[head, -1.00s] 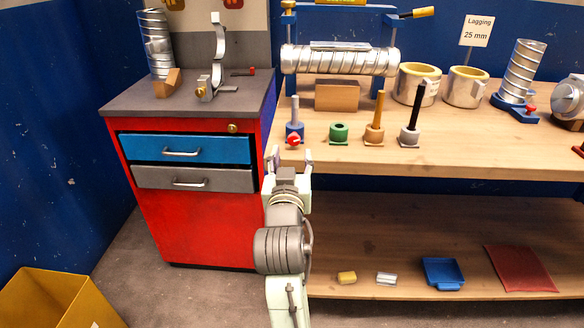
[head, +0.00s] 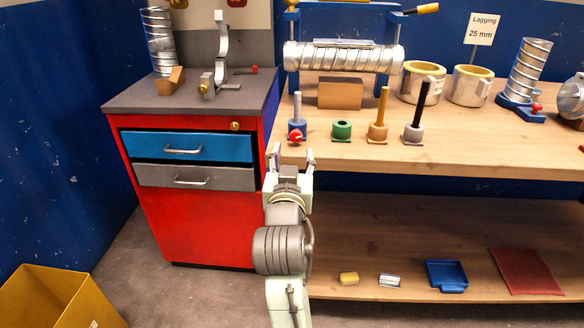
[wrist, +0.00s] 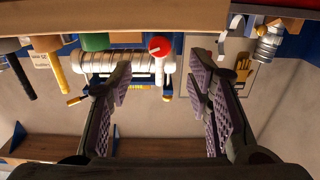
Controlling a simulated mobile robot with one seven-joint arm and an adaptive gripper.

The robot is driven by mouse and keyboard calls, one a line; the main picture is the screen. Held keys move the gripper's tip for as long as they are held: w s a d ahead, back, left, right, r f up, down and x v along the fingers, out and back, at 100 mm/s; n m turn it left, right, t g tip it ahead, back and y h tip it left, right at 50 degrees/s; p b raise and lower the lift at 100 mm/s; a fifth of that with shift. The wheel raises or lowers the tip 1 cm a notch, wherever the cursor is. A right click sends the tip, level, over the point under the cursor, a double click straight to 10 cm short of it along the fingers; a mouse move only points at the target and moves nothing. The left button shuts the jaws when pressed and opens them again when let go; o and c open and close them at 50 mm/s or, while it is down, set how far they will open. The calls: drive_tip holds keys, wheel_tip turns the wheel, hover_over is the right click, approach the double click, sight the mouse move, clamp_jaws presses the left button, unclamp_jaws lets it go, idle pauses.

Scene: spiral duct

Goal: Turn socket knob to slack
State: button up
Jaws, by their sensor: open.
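The socket knob (head: 296,137) is a small red knob on the front of a blue socket (head: 297,126) that holds an upright grey rod, near the bench's front edge. In the wrist view, which is upside down, the red knob (wrist: 159,47) shows a white mark on its face, between the fingers and beyond their tips. My gripper (head: 292,158) is open and empty, just in front of and below the knob, apart from it. In the wrist view my gripper (wrist: 160,80) shows both ridged finger pads spread wide.
A green socket (head: 342,130), an orange rod (head: 382,108) and a black rod (head: 421,105) stand to the right. A spiral duct (head: 343,58) lies behind. A red cabinet (head: 208,225) is close on the left. The bench edge (head: 450,168) lies near my gripper.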

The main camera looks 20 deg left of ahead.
drive_tip(key=p+v, duration=0.2)
drive_tip(key=p, duration=0.7)
drive_tip(key=shift+s+d+r, duration=0.1)
drive_tip(key=shift+s+r, duration=0.05)
drive_tip(key=shift+s, duration=0.25)
drive_tip(key=shift+c, duration=0.5)
